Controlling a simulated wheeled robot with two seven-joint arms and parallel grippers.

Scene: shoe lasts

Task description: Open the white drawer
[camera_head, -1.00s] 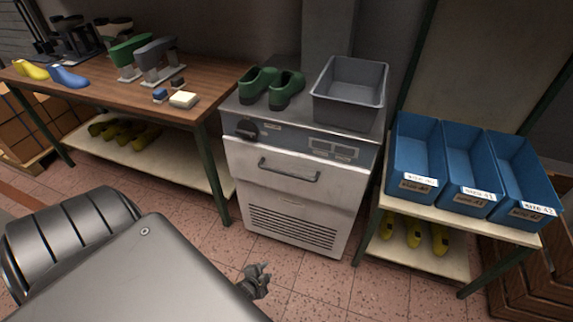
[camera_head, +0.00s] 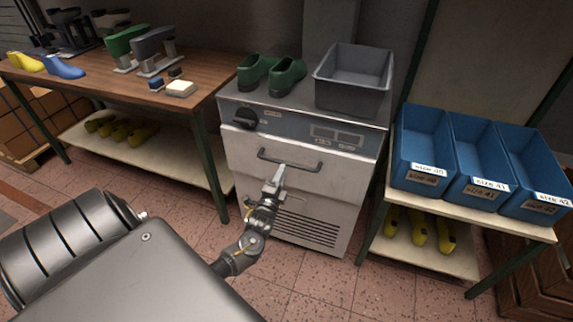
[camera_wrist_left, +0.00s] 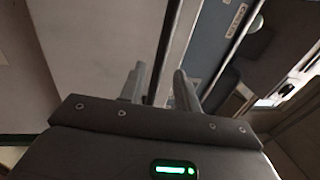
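The white drawer (camera_head: 325,185) is the upper front panel of the cabinet under the grey control panel, and it looks shut. Its dark bar handle (camera_head: 304,167) runs across the upper part of the front. My left gripper (camera_head: 279,172) is at the handle, just below its left half. In the left wrist view, the two fingers (camera_wrist_left: 160,85) stand apart, with the dark handle bar (camera_wrist_left: 168,55) running between them. I cannot tell whether they touch it. My right gripper is not in view.
A grey bin (camera_head: 352,92) and green shoes (camera_head: 287,78) stand on the cabinet. A wooden bench (camera_head: 205,75) stands to the left. A shelf with blue bins (camera_head: 422,150) stands close on the right. Tiled floor (camera_head: 300,285) in front is clear.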

